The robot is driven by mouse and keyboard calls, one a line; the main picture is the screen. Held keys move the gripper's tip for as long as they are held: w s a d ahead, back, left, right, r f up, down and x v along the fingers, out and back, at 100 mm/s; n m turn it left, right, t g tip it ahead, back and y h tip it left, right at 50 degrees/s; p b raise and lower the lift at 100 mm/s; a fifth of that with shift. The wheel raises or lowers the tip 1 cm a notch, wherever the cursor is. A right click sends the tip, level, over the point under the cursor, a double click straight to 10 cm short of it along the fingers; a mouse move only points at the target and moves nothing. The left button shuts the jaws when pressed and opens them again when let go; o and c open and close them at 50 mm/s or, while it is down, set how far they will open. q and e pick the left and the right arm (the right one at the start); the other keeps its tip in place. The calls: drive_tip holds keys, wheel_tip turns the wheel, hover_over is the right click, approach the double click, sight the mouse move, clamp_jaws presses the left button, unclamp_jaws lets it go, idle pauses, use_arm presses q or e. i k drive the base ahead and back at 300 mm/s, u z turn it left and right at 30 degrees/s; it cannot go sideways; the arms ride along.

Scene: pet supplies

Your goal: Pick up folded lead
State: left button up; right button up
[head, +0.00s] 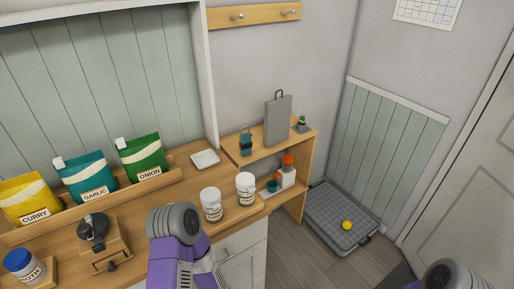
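A small teal item with a dark top (246,142), which looks like the folded lead, sits on top of the wooden shelf unit at the left end. It is small in view, so its folds are hard to make out. My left arm (172,222), purple and grey, is at the lower middle in front of the counter, well short of the teal item. My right arm (450,274) shows only at the bottom right corner. Neither gripper's fingertips can be seen.
A grey upright box (278,120) and a small green-topped item (302,123) stand on the same shelf top. Two white jars (211,203) (245,188) stand on the counter. Orange-topped containers (287,172) are on the lower shelf. A grey tray (335,212) with a yellow ball (347,225) lies on the floor.

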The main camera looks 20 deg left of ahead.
sight(246, 143)
drive_tip(key=z, duration=0.3)
drive_tip(key=k, duration=0.4)
drive_tip(key=z, duration=0.75)
drive_tip(key=i, duration=1.8)
drive_tip(key=u, duration=0.6)
